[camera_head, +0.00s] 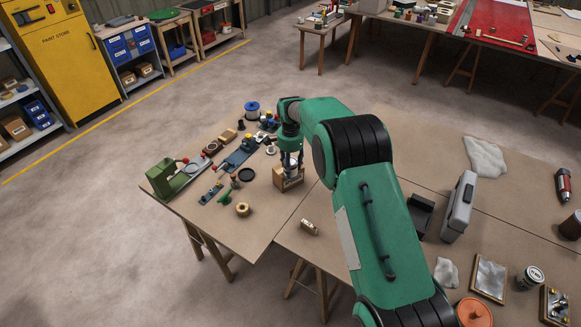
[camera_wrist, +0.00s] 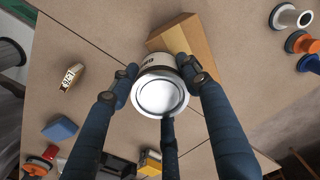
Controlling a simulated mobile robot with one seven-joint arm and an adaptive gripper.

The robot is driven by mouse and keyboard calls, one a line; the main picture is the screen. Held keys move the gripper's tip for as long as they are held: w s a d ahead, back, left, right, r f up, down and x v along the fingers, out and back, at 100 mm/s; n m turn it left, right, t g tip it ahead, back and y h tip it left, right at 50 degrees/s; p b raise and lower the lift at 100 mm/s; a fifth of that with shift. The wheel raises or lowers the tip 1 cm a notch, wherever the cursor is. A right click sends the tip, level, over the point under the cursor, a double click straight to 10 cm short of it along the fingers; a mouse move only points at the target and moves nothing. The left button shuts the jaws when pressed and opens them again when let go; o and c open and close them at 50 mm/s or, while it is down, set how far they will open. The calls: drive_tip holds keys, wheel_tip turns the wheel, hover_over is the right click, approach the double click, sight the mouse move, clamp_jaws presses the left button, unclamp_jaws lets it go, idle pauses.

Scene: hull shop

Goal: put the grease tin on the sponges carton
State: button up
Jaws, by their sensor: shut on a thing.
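The grease tin (camera_wrist: 160,92), a white tin with a shiny round metal end and dark lettering on its side, is between my fingers. My gripper (camera_wrist: 163,80) is shut on it, with fingers on both sides in the wrist view. The sponges carton (camera_wrist: 184,42), a brown box, lies just beyond the tin, which overlaps part of it in that view. In the head view my gripper (camera_head: 291,163) is directly over the carton (camera_head: 289,180) on the bench. The tin is hard to make out there. I cannot tell whether the tin touches the carton.
The bench (camera_head: 262,218) holds a green machine (camera_head: 172,180), a blue tool (camera_head: 238,156), a wooden ring (camera_head: 242,209) and a small labelled block (camera_head: 309,228) around the carton. A grey case (camera_head: 459,207) stands right of my arm. Bare bench lies in front of the carton.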

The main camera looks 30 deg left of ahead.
sight(291, 162)
drive_tip(key=o, duration=1.4)
drive_tip(key=shift+r, duration=0.1)
wheel_tip(291, 162, up, 12)
drive_tip(key=shift+p, duration=0.65)
